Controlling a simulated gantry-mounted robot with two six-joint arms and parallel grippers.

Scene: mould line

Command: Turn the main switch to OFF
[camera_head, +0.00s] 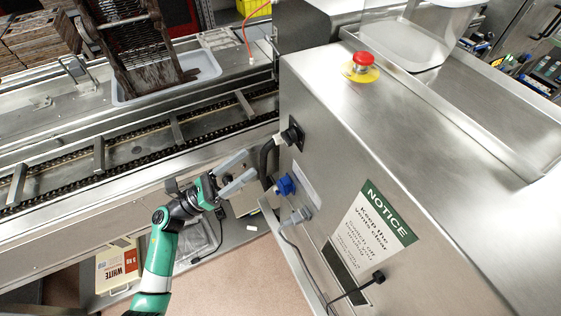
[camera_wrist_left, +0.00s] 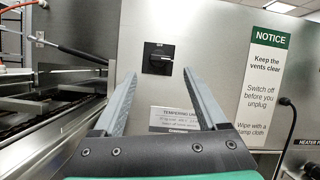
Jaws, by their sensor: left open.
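The main switch (camera_head: 292,135) is a black rotary knob on a square dark plate, on the side face of the steel cabinet (camera_head: 330,190). In the left wrist view the switch (camera_wrist_left: 158,58) lies straight ahead, framed between the fingertips; its pointer position is too small to read. My left gripper (camera_head: 252,164) is open and empty, its fingers pointing at the cabinet face, a little below and left of the switch in the head view. In the left wrist view the left gripper (camera_wrist_left: 159,74) appears short of the knob, with no contact visible. My right gripper is out of view.
A black curved handle (camera_head: 266,160) stands close by the fingers. A chain conveyor (camera_head: 140,145) runs at left. A red emergency button (camera_head: 362,61) tops the cabinet; a green NOTICE sign (camera_head: 388,212) is right.

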